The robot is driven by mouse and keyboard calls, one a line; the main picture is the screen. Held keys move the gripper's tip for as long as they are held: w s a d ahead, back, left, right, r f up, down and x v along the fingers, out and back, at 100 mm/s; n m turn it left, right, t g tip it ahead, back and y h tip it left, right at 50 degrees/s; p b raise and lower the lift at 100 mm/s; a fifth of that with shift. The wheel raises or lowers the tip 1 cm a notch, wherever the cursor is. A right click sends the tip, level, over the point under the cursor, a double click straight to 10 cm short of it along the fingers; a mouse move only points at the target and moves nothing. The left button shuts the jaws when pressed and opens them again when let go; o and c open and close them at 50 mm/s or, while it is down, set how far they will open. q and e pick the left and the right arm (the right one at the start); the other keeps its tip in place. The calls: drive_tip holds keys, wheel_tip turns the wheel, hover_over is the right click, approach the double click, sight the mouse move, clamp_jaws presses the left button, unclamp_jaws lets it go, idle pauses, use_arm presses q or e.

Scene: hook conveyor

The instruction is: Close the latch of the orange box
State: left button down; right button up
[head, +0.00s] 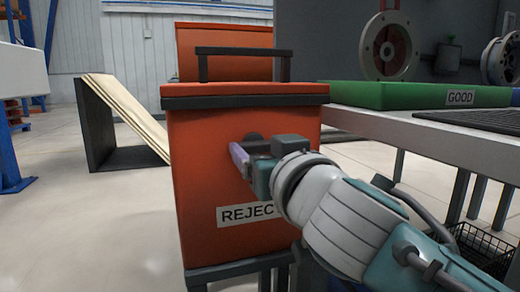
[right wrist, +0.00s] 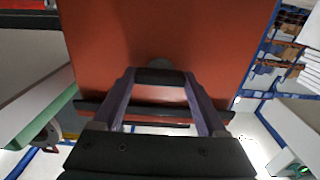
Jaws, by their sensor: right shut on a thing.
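The orange box (head: 195,170) stands upright in the middle of the head view, with a "REJECT" label partly hidden by my right arm. Its orange top (head: 200,91) has a black band along the front edge. My right gripper (head: 240,157) is at the upper front face of the box. In the right wrist view the box's orange face (right wrist: 120,35) fills the middle. The fingers (right wrist: 161,84) are shut on a dark latch piece (right wrist: 158,76) between their tips, with a grey rounded part behind it. My left gripper is out of view.
A black handle-like frame (head: 243,50) and another orange panel (head: 225,37) stand behind the box top. A grey table (head: 450,133) with a green "GOOD" tray (head: 400,95) is close on the right. A slanted board rack (head: 98,125) stands left. Floor at front left is clear.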

drive_tip(key=c, duration=0.6)
drive_tip(key=shift+n, duration=0.3)
drive_tip(key=n, duration=0.4)
drive_tip(key=shift+p, duration=0.4)
drive_tip(key=n, duration=0.4)
drive_tip(key=n+p, duration=0.1)
drive_tip(key=n, duration=0.5)
drive_tip(key=shift+n, duration=1.8)
